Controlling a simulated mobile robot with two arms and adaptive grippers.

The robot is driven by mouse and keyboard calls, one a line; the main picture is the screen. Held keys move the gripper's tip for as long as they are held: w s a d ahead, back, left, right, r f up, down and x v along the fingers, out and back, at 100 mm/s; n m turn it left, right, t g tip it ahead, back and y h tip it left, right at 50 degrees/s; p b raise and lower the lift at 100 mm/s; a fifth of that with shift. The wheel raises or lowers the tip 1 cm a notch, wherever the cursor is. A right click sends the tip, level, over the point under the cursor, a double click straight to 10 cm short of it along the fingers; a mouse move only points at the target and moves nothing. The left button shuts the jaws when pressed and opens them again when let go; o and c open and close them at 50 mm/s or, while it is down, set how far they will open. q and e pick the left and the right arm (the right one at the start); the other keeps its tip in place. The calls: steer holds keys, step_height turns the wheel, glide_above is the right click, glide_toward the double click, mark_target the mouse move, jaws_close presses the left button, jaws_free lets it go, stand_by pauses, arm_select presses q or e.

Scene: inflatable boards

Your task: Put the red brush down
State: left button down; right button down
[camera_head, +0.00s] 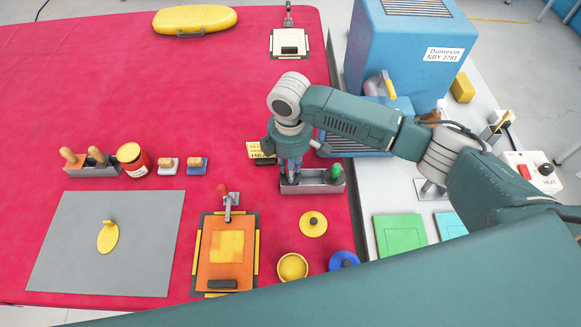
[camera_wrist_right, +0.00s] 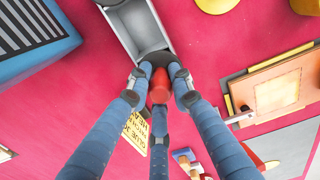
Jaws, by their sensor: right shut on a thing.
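My right gripper (camera_head: 290,172) points down over the left end of a grey two-place holder (camera_head: 318,188) on the red table. In the wrist view its fingers (camera_wrist_right: 160,88) are closed around the red brush (camera_wrist_right: 160,86), of which only the red handle end shows. The brush's lower end is hidden, so I cannot tell whether it touches the holder's floor. The holder (camera_wrist_right: 128,28) also shows in the wrist view, with an empty grey compartment beside the fingers. A green-handled brush (camera_head: 336,172) stands at the holder's right end. My left gripper is not in view.
A yellow note (camera_head: 255,150) lies behind the gripper. A yellow lid (camera_head: 313,223), a yellow bowl (camera_head: 292,267) and an orange board in a clamp frame (camera_head: 226,258) are in front. A blue machine (camera_head: 405,55) stands behind, to the right. The red table behind is largely clear.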

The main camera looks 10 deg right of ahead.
steer(key=shift+f, duration=0.3)
steer(key=shift+f, duration=0.1)
steer(key=c, duration=1.5)
jaws_free()
steer(key=shift+c, duration=0.2)
step_height(320, 180, up, 13)
steer(key=shift+b, duration=1.1)
steer(key=shift+f, duration=0.1)
